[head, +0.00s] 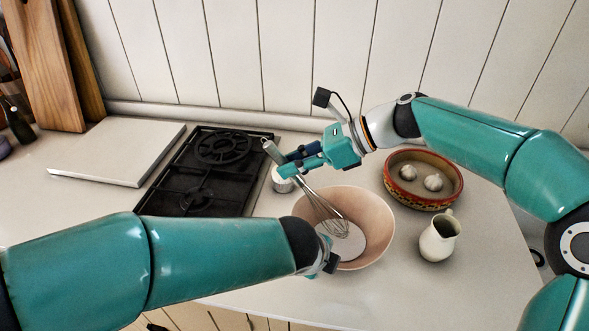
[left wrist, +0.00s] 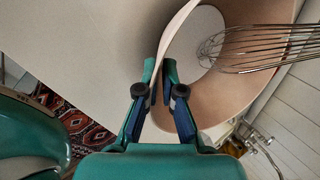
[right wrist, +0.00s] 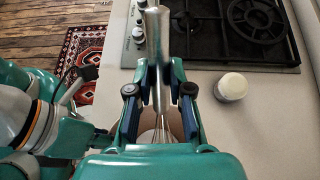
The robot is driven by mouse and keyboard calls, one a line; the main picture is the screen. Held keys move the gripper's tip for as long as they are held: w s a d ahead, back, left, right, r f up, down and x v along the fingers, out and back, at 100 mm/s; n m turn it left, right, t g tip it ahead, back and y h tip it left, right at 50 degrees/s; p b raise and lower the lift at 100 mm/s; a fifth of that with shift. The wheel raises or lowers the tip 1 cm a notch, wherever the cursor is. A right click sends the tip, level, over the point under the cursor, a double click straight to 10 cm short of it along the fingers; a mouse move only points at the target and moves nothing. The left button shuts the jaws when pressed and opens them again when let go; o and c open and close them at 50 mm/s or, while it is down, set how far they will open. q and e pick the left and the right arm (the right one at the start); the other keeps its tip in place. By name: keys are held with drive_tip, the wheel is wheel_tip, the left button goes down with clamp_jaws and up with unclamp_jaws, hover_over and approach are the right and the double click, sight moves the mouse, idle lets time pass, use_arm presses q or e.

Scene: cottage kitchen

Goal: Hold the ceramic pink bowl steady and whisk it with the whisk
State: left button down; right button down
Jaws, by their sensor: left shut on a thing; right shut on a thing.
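The pink ceramic bowl (head: 375,220) stands on the pale counter, with a white content (head: 345,243) in its bottom. My left gripper (left wrist: 160,92) is shut on the bowl's rim, seen in the left wrist view; in the head view my left forearm hides most of this gripper. My right gripper (head: 303,160) is shut on the handle of the whisk (head: 322,207). The whisk is tilted, with its wire end down inside the bowl. The whisk handle (right wrist: 158,60) stands between my right fingers in the right wrist view. I cannot tell whether the wires touch the bottom.
A black gas hob (head: 190,190) lies left of the bowl, with a small white pot (head: 282,182) between them. A white jug (head: 440,238) and a red-rimmed dish (head: 424,203) holding garlic bulbs (head: 433,182) stand to the right. A white board (head: 120,150) lies at the far left.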

drive_tip(key=shift+a, duration=0.5)
wheel_tip(320, 180, up, 14)
drive_tip(key=s, duration=0.1)
drive_tip(key=shift+s+d+f, duration=0.2)
drive_tip(key=shift+s+f, duration=0.05)
idle(2.6)
